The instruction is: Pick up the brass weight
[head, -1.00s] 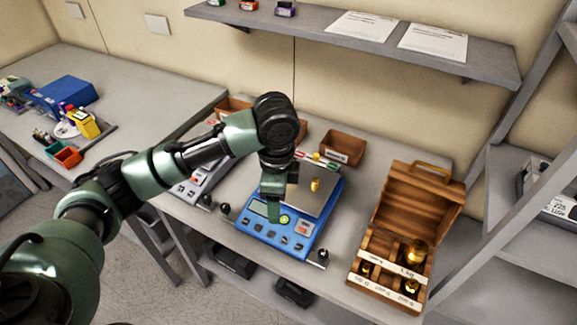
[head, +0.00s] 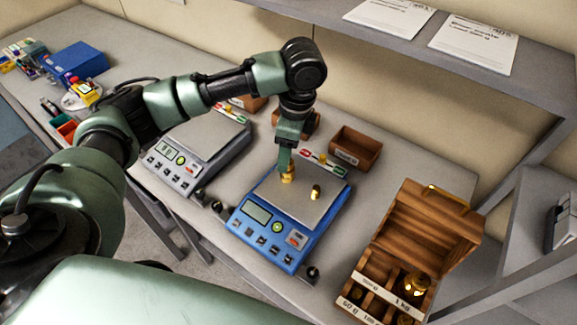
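Two small brass weights are at the blue scale (head: 262,240). One brass weight (head: 315,192) stands upright on its grey pan. Another brass piece (head: 288,176) shows right at the fingertips of my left gripper (head: 286,166), left of the first weight. The gripper points down over the far left part of the pan. I cannot tell whether its fingers are closed on that piece or only beside it, nor whether it touches the pan. An open wooden weight box (head: 392,262) to the right holds a large brass weight (head: 418,284) and smaller ones. My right gripper is not in view.
A grey scale (head: 190,160) stands left of the blue one. An empty-looking wooden tray (head: 354,150) sits behind it. Small dark knobs (head: 216,207) lie near the front edge. A shelf with papers (head: 391,16) hangs above. Bare table lies between blue scale and box.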

